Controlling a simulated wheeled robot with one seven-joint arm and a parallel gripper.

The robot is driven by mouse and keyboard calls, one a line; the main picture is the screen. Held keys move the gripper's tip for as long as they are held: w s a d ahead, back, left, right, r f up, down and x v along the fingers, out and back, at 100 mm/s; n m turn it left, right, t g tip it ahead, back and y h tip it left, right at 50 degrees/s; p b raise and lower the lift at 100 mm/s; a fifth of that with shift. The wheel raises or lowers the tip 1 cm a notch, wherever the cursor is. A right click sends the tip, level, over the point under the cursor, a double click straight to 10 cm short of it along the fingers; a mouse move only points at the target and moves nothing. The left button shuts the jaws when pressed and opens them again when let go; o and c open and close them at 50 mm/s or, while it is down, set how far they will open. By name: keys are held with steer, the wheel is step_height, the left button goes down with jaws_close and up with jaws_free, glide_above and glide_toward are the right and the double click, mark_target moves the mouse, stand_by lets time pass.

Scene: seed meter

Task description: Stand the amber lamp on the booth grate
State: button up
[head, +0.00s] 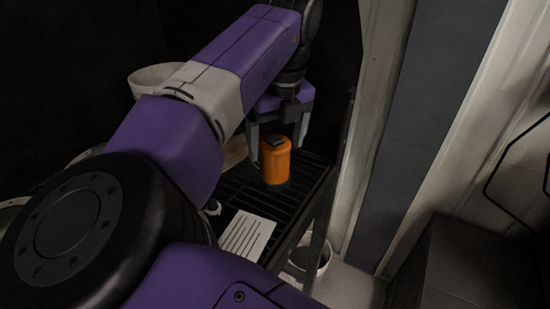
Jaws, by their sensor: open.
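The amber lamp (275,163) is a short orange cylinder with a dark piece on top. It stands upright on the dark slatted grate (234,199), near its right side. My gripper (281,142) is just above and around the lamp's upper part, pointing down. Its jaws are open, with one grey finger to the left of the lamp and one to the right. I cannot tell whether either finger touches the lamp. My own arm hides much of the grate's left side.
A white card with printed lines (246,236) lies on the grate's front part. A white bucket (307,259) stands below, under the grate's right edge. A pale round container (150,78) is behind my arm. A pale wall post (378,130) rises to the right.

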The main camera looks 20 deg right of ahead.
steer(key=r, duration=0.4)
steer(key=s+r, duration=0.1)
steer(key=r, duration=0.1)
stand_by(0.4)
